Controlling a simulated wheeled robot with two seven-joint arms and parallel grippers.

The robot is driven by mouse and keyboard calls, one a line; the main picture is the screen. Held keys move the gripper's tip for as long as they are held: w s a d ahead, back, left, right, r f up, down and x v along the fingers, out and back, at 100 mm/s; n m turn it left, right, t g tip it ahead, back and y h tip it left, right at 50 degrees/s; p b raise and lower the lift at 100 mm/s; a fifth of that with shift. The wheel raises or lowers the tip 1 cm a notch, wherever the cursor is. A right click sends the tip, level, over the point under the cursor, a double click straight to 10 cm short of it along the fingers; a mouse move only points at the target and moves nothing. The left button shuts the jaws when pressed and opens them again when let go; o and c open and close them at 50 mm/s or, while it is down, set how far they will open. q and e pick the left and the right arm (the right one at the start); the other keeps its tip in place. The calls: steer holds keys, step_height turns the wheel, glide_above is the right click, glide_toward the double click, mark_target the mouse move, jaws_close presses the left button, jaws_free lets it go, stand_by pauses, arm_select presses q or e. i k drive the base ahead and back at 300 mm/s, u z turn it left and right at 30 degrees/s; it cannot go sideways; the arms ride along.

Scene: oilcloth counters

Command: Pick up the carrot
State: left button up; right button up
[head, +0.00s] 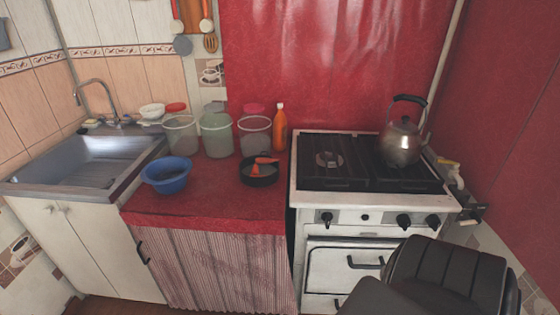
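An orange, carrot-like shape (257,170) lies in a round black pan (262,182) on the red counter, just left of the stove. A second orange-red piece (267,160) lies across the pan's far side. They are small here, and I cannot tell whether they are one carrot or two separate things. Neither of my grippers is in the head view.
A blue bowl (166,174) stands left on the red counter (215,199). Several clear containers (217,135) and an orange bottle (280,128) stand behind. The stove (340,178) holds a kettle (401,146). A black padded object (445,272) fills the lower right.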

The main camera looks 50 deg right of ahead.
mark_target(259, 161)
steer(key=z, duration=2.35)
steer(key=i, duration=0.45)
steer(key=u, duration=0.05)
